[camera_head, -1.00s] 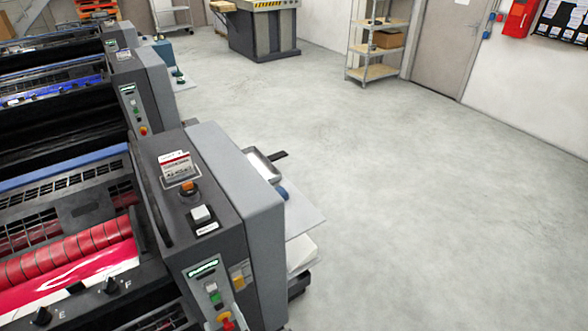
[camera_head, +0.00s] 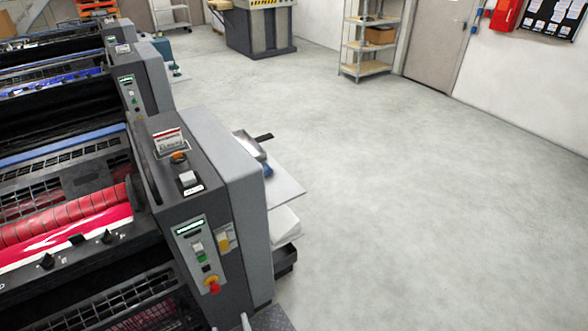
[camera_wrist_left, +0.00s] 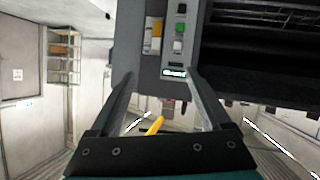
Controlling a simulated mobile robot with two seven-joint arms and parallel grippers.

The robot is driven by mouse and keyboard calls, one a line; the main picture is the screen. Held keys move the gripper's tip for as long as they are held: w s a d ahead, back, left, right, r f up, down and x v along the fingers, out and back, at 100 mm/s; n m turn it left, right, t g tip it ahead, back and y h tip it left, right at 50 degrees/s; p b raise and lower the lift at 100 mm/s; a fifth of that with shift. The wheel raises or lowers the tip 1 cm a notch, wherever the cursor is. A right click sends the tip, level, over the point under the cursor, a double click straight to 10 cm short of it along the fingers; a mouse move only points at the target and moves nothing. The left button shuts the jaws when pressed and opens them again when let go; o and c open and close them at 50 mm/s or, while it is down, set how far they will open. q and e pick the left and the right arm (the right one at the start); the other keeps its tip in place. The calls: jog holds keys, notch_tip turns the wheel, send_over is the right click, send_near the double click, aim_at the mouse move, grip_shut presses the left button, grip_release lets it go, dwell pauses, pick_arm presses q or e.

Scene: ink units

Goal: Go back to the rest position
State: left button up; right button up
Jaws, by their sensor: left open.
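The printing press (camera_head: 245,190) with its ink units fills the left of the head view. Its near unit shows a red ink roller (camera_head: 60,215) and a control panel (camera_head: 203,250) with a green button and a red-and-yellow knob. In the left wrist view, my left gripper (camera_wrist_left: 160,74) is open, with its two fingers spread and nothing between them. The press's panel (camera_wrist_left: 178,45) shows beyond the fingertips, apparently apart from them. In the head view, only a small grey piece, probably my left fingertip, shows at the bottom edge. My right gripper is out of view.
A side table (camera_head: 283,185) with a tray and paper juts from the press's right side. Grey floor (camera_head: 400,190) lies clear to the right. A shelf rack (camera_head: 368,45), a door (camera_head: 440,45) and a grey machine (camera_head: 260,30) stand at the back.

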pick_arm(q)
jog(key=s+d+f+m+g+h+b, duration=0.1)
jog(key=s+f+m+h+b, duration=0.2)
jog(key=f, duration=0.4)
jog(key=s+f+m+g+h+b, duration=0.1)
jog(key=s+f+g+b, duration=0.15)
jog(key=s+f, duration=0.35)
jog(key=s+d+f+m+g+h+b, duration=0.1)
jog(key=s+f+m+b, duration=0.15)
jog(key=f, duration=0.55)
jog(key=s+a+f+m+g+b, duration=0.1)
jog(key=s+a+f+g+b, duration=0.2)
jog(key=s+f+b, duration=0.2)
jog(key=s+a+f+m+g+b, duration=0.1)
jog(key=s+a+f+g+b, duration=0.2)
jog(key=s+f, duration=0.9)
jog(key=s+g+b, duration=0.1)
jog(key=s+b, duration=0.1)
jog(key=b, duration=0.1)
jog(key=shift+a+y, duration=0.15)
jog(key=shift+y, duration=0.25)
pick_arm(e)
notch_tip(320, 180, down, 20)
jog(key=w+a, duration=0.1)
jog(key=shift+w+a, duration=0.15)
pick_arm(q)
jog(key=shift+f, duration=0.1)
